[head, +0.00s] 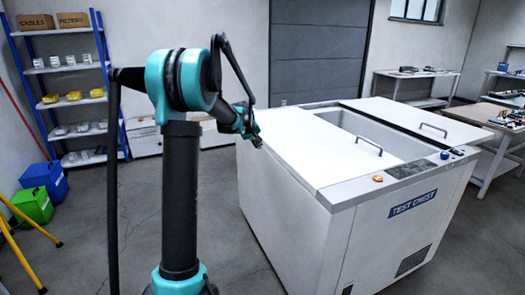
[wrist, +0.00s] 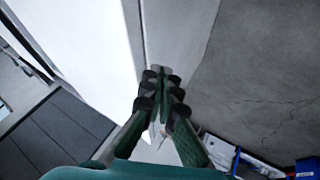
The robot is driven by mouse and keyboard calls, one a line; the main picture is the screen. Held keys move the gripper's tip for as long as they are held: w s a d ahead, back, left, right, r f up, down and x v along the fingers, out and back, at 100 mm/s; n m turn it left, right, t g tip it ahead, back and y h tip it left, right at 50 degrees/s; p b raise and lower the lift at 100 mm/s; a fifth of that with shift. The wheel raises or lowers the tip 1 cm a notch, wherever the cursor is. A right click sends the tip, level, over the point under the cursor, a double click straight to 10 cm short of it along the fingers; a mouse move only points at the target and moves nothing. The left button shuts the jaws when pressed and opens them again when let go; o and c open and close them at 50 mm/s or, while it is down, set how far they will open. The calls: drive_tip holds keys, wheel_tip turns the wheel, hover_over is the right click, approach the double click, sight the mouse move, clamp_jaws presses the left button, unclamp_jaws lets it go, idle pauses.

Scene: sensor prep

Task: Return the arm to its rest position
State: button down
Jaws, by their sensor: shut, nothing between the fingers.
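My arm stands in the middle left of the head view, bent over at the top. My gripper (head: 257,141) is at its far end, close to the left edge of the white test chest (head: 286,170); I cannot tell whether it touches. In the wrist view my gripper (wrist: 161,72) has its fingers together with nothing between them. The chest's white side also shows in the wrist view (wrist: 85,50), left of the fingers. The chest's lid panels lie on top with a gap between them.
A blue shelf rack (head: 62,102) with boxes stands at the left. A blue bin (head: 44,179), a green bin (head: 32,206) and a yellow frame (head: 28,222) are on the floor at left. Work tables (head: 415,73) stand at the back right.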

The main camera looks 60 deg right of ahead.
drive_tip(key=shift+v, duration=1.85)
drive_tip(key=w+a+f+n+t+y, duration=0.1)
drive_tip(key=w+a, duration=0.4)
drive_tip(key=a, duration=0.3)
drive_tip(key=w+a+f+n+t, duration=0.1)
drive_tip(key=w+a, duration=0.3)
drive_tip(key=a, duration=0.5)
drive_tip(key=w+a+f+n+t+y, duration=0.1)
drive_tip(key=a+f, duration=0.1)
drive_tip(key=a, duration=0.9)
drive_tip(key=w+a+f+n+y, duration=0.1)
drive_tip(key=w+a+f, duration=0.1)
drive_tip(key=a, duration=0.9)
drive_tip(key=s+a+f+n+y, duration=0.1)
drive_tip(key=s+a+f, duration=0.2)
drive_tip(key=a, duration=0.6)
drive_tip(key=s+a+f+n+y, duration=0.1)
drive_tip(key=s+a+f+y, duration=0.1)
drive_tip(key=s+a, duration=0.5)
drive_tip(key=s+a+f+n+y, duration=0.1)
drive_tip(key=s+a+f, duration=0.3)
drive_tip(key=a, duration=0.8)
drive_tip(key=shift+s+f+n, duration=0.3)
drive_tip(key=shift+s, duration=0.35)
